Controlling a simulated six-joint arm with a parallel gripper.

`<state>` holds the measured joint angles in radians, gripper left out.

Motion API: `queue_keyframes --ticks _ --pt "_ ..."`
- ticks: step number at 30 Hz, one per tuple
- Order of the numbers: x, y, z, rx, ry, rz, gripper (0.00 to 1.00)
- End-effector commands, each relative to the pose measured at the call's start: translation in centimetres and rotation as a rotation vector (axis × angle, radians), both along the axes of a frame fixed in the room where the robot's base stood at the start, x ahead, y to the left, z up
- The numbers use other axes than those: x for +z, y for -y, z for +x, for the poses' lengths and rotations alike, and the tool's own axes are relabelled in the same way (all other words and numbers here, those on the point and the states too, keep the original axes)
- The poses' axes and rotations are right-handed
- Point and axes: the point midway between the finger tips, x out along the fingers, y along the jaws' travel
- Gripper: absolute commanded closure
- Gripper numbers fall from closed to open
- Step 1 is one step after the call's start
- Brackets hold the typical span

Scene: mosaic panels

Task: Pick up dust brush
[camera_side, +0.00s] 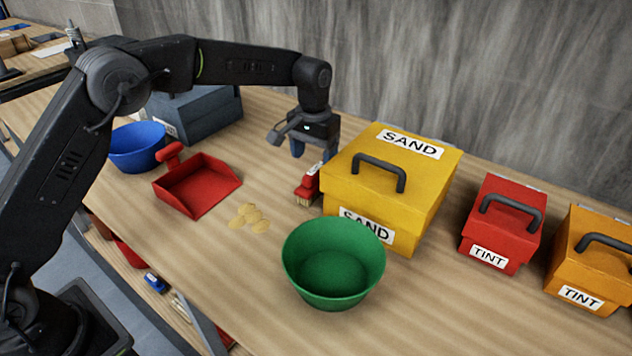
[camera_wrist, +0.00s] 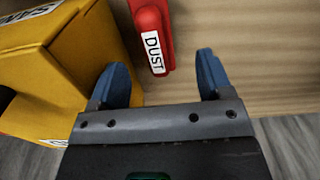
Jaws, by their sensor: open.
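The dust brush (camera_side: 309,184) is red with pale bristles and a white label. It lies on the table just left of the yellow SAND box. In the wrist view the red brush (camera_wrist: 152,28) shows its DUST label at the top centre, beyond and between the lines of my two blue fingers. My gripper (camera_side: 312,150) is open and empty, above the table close to the brush. In the wrist view my gripper (camera_wrist: 163,80) has its fingers spread apart, with bare table between them. Part of the brush is cut off by the wrist view's top edge.
The yellow SAND box (camera_side: 420,180) stands close on the right of the brush. A green bowl (camera_side: 333,262) is in front. A red dustpan (camera_side: 197,186), tan pieces (camera_side: 250,216) and a blue bowl (camera_side: 137,147) lie left. A red TINT box (camera_side: 502,222) stands further right.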

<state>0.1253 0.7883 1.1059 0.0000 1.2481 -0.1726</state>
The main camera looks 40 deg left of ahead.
Motion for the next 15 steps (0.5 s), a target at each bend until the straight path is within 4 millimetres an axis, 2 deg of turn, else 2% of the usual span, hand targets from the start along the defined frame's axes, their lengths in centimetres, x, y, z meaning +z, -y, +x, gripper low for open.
queue_keyframes --ticks 5,15 --pt "-1.1 0.1 0.0 0.0 -0.001 0.0 0.28" --pt "-5.5 0.6 0.1 -0.001 0.001 -0.001 0.28"
